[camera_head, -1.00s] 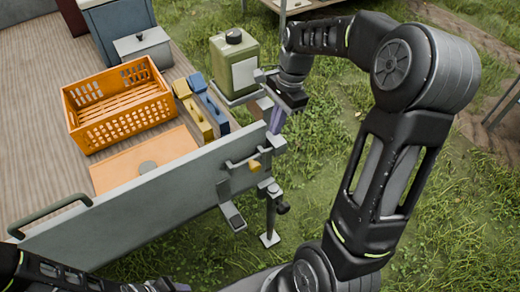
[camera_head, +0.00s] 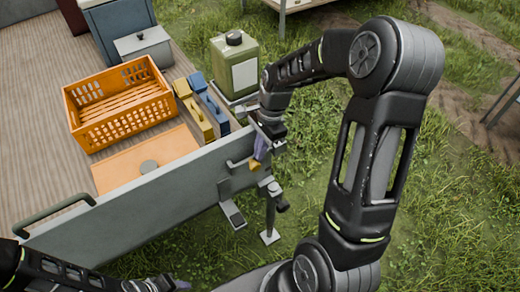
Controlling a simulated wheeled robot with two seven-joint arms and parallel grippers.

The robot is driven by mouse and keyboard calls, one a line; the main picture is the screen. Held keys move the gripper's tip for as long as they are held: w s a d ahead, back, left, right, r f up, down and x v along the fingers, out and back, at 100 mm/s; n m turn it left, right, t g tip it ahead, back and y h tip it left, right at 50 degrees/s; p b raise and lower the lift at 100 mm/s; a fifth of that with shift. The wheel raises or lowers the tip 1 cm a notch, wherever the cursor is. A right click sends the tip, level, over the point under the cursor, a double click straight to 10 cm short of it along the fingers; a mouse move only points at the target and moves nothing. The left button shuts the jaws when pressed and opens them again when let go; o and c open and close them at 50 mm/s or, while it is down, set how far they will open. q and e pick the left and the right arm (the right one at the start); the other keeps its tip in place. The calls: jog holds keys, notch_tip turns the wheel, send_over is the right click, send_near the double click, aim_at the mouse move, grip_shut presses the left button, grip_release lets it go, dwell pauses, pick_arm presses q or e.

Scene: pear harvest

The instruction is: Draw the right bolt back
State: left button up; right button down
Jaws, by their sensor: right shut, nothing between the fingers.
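The right bolt (camera_head: 255,166), with its yellow knob, sits on the outer face of the grey tailgate (camera_head: 130,208), near its right end. My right gripper (camera_head: 261,153) comes down from above and is shut and empty. Its purple-grey fingers are right at the yellow knob and overlap it in the picture. I cannot tell whether they touch it. The gripper and fingers hide part of the bolt and the tailgate's right corner. My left gripper (camera_head: 165,285) is at the bottom edge, left of centre, away from the bolt. Its fingers are not clear.
A grey step (camera_head: 232,214) and prop leg (camera_head: 270,215) hang below the bolt.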

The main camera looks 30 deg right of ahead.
jog(key=a, duration=0.4)
jog(key=shift+a, duration=0.4)
pick_arm(q)
jog(key=shift+s+d+r, duration=0.1)
jog(key=shift+d+r, duration=0.1)
jog(key=shift+d, duration=0.35)
pick_arm(e)
jog(key=d+r, duration=0.6)
jog(key=r, duration=0.5)
jog(key=shift+r, duration=0.2)
